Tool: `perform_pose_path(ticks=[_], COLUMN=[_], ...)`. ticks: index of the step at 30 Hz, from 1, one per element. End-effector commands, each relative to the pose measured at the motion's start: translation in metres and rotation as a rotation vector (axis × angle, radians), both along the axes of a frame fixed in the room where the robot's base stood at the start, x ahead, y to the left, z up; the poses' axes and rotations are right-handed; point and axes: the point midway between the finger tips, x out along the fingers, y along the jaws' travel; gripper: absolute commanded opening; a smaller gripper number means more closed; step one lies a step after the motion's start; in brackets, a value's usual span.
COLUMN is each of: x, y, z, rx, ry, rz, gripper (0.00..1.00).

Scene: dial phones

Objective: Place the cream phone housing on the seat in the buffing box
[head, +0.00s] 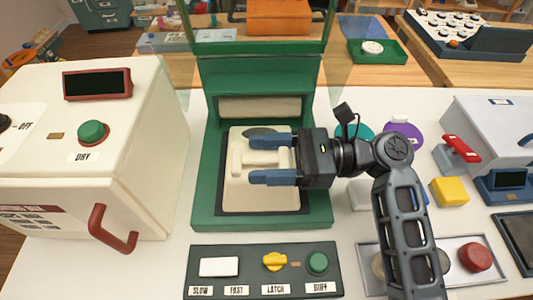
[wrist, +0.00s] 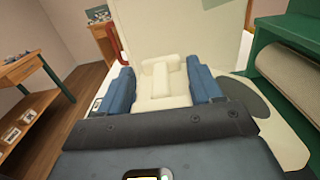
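The cream phone housing (head: 262,158) is between the two blue fingers of my gripper (head: 270,160), over the cream seat plate (head: 260,203) in the green buffing box (head: 209,205). A dark grey-green oval (head: 257,132) lies at the plate's far side, partly behind the upper finger. The box's front is open, with a pale roller (head: 260,107) at its back.
A cream dryer (head: 85,150) with a red handle stands close on the left. To the right are a tray (head: 365,265), a yellow block (head: 450,191) and a grey machine (head: 490,130).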

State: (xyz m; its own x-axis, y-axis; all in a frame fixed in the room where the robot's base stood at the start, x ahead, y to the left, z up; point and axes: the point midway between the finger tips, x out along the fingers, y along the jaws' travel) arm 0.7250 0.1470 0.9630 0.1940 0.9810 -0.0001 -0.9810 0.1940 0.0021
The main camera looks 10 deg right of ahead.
Motion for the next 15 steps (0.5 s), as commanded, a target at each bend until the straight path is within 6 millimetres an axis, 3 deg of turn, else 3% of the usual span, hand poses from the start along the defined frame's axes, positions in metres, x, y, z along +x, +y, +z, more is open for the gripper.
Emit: perform_pose_path(ticks=[6, 15], x=[0.0001, -0.0001], y=[0.0, -0.0018], z=[0.0003, 0.002], rx=[0.0, 0.0], ry=[-0.001, -0.001], rz=[0.0, -0.001], gripper=[0.85, 0.85])
